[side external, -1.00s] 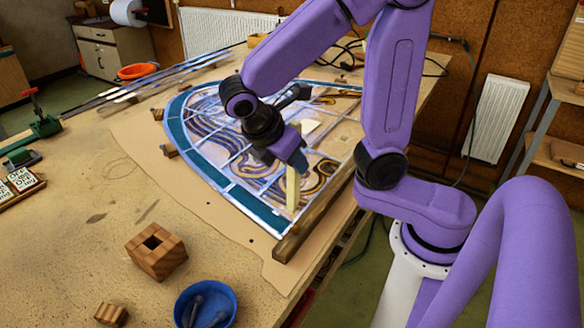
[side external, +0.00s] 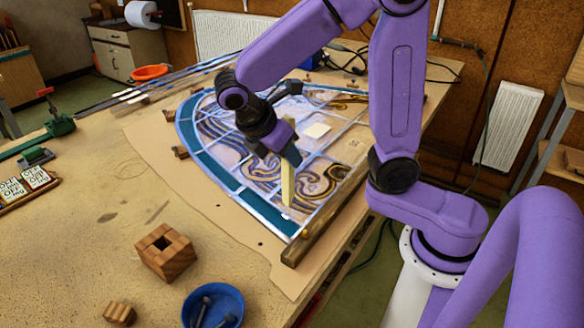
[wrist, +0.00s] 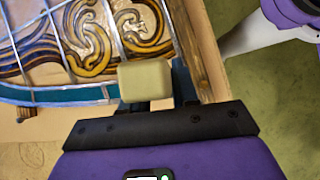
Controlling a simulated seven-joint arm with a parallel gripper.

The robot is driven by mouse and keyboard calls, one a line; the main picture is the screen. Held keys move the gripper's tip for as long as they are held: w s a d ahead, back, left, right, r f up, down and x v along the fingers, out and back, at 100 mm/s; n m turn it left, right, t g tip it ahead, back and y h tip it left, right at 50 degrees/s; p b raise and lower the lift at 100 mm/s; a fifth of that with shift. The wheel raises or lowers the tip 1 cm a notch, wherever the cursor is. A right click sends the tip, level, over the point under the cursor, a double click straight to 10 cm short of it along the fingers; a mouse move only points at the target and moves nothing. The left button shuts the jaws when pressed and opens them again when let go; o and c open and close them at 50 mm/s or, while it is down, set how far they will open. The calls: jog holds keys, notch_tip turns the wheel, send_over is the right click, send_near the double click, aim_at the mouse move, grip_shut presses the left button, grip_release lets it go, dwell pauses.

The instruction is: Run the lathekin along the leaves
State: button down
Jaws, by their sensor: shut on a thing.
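My gripper (side external: 281,153) is shut on the lathekin (side external: 287,190), a pale yellow flat stick. It holds the stick roughly upright, with its lower end at or just above the near part of the leaded panel (side external: 262,212). I cannot tell whether the tip touches. In the wrist view the lathekin (wrist: 145,80) shows end-on as a pale block over the panel's blue border (wrist: 60,95). The panel has a blue curved edge, brown and gold swirls and grey lead leaves.
A wooden batten (side external: 325,220) runs along the panel's right edge. A wooden block with a square hole (side external: 165,252), a small ridged block (side external: 119,313) and a blue bowl (side external: 213,305) with dark tools stand on the bench in front.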

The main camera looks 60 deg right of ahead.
aim_at(289, 170)
jog(key=f, duration=0.2)
jog(key=s+f, duration=0.1)
jog(key=f, duration=0.1)
jog(key=shift+s, duration=0.2)
dwell(0.6)
jog(key=shift+f, duration=0.25)
dwell(1.5)
jog(key=shift+w, duration=0.15)
jog(key=shift+w+d+f, duration=0.1)
jog(key=shift+w+d, duration=0.15)
jog(key=shift+w, duration=0.85)
jog(key=shift+w+d+f, duration=0.1)
jog(key=shift+w+d, duration=0.1)
jog(key=shift+w, duration=0.85)
